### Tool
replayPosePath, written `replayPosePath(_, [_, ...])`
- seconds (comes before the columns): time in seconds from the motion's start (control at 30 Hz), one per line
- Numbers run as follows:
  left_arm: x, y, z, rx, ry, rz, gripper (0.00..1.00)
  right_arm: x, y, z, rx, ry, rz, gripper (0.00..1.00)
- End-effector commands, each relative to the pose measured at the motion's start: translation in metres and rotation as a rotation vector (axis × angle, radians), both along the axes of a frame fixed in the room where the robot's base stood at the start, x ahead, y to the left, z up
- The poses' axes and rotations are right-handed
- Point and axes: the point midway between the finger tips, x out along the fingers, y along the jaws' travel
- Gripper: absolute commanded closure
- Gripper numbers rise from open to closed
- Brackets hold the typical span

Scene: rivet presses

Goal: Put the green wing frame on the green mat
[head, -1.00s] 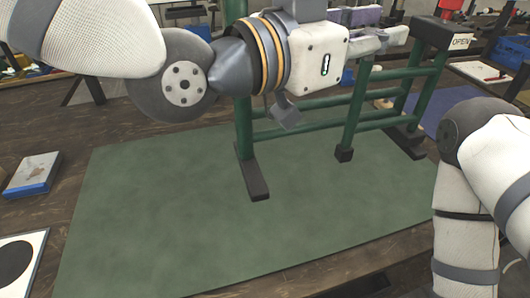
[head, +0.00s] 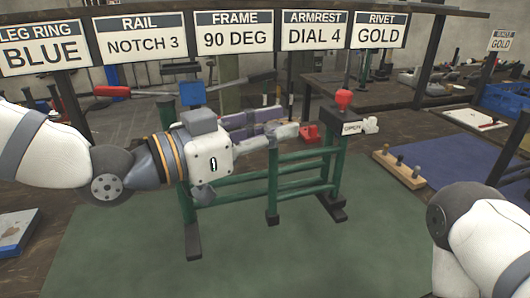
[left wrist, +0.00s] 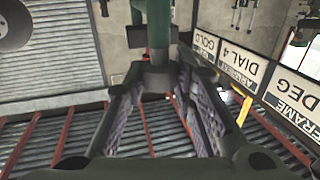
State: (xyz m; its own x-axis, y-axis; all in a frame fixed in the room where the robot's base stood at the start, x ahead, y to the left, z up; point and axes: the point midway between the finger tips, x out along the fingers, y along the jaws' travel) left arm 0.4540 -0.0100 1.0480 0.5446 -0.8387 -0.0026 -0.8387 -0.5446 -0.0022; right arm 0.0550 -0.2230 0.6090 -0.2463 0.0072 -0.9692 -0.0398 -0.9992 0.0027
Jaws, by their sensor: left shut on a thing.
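The green wing frame (head: 273,195) is a green tube stand with upright posts, cross rails and black feet. It stands upright over the green mat (head: 150,265); I cannot tell whether all its feet touch the mat. My left gripper (head: 284,133) reaches in from the left at the height of its top and is shut on it. In the left wrist view the two dark fingers (left wrist: 160,78) close in on a green post (left wrist: 158,25). The exact contact is partly hidden. My right arm shows at the lower right, but its gripper is out of view.
Signs (head: 238,32) hang across the back. A blue mat (head: 445,165) and a wooden block with pegs (head: 400,168) lie to the right. A blue-edged block (head: 14,235) is at the left edge. The front of the green mat is clear.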

Motion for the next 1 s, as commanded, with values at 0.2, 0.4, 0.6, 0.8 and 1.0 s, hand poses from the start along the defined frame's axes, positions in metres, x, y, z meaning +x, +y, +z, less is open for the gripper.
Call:
replayPosePath(0.2, [0.007,0.008,-0.009,-0.005,-0.009,0.0,1.0,-0.003,0.0,-0.003,-0.001,0.01,0.0,0.6])
replayPosePath(0.4, [0.009,0.012,-0.035,-0.004,-0.003,-0.001,1.0,-0.008,0.0,-0.008,0.0,0.026,0.001,0.6])
replayPosePath(0.6, [0.008,0.012,-0.044,-0.004,-0.01,-0.001,1.0,-0.009,0.0,-0.009,0.0,0.03,0.001,0.6])
replayPosePath(0.8, [0.008,0.012,-0.046,-0.003,-0.009,-0.001,1.0,-0.009,0.0,-0.009,0.0,0.031,0.001,0.6])
replayPosePath(1.0, [0.008,0.012,-0.048,-0.001,-0.006,-0.001,0.56,-0.009,0.0,-0.009,0.0,0.031,0.001,0.6])
